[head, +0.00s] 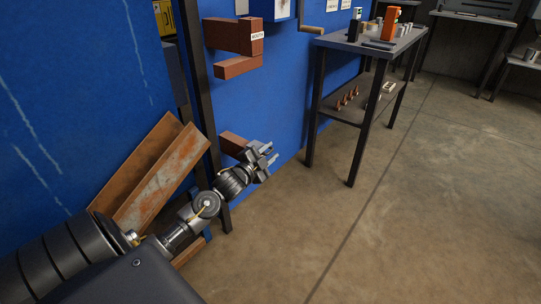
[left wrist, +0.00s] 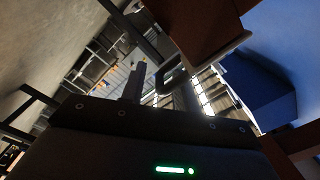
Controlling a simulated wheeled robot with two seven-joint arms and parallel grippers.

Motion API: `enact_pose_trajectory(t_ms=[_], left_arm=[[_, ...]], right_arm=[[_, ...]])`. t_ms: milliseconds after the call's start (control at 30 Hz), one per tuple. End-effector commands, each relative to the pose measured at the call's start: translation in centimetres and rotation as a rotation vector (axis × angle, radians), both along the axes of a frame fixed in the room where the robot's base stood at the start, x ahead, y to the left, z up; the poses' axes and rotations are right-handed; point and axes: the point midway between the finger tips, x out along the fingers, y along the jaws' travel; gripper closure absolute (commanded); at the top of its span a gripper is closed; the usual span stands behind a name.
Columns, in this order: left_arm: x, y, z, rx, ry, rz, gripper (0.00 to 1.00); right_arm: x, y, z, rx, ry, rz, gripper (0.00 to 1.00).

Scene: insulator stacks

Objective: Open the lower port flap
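A lower red-brown box-like port (head: 232,143) sticks out from the blue wall, low down. My left wrist and gripper partly hide it, and I cannot make out a separate flap on it. My left gripper (head: 270,155) is just right of this port, with its fingers apart and nothing seen between them. In the left wrist view the two fingers of my left gripper (left wrist: 157,85) also stand apart. A red-brown surface (left wrist: 195,25) is close beyond them there; I cannot tell which part it is. My right gripper is not in view.
A labelled red-brown box (head: 230,35) and a red-brown slab (head: 238,67) are higher on the blue wall (head: 290,75). Rusty beams (head: 165,175) lean at left beside a dark post (head: 195,70). A metal table (head: 355,46) stands right. The floor (head: 420,200) is clear.

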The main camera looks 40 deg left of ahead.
Motion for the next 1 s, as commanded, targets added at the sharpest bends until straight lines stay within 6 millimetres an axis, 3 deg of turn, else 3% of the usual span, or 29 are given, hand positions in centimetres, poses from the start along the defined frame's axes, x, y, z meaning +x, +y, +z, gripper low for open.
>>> enact_pose_trajectory(t_ms=[367, 600, 1000], left_arm=[[0.58, -0.03, 0.02, 0.000, 0.001, -0.001, 0.69], [0.59, -0.09, -0.08, 0.000, 0.002, -0.002, 1.00], [0.91, -0.79, -0.14, -0.015, 0.008, -0.014, 1.00]], right_arm=[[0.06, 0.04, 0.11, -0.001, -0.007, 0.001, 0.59], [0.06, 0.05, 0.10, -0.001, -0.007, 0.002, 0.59], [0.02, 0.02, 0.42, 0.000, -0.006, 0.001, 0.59]])
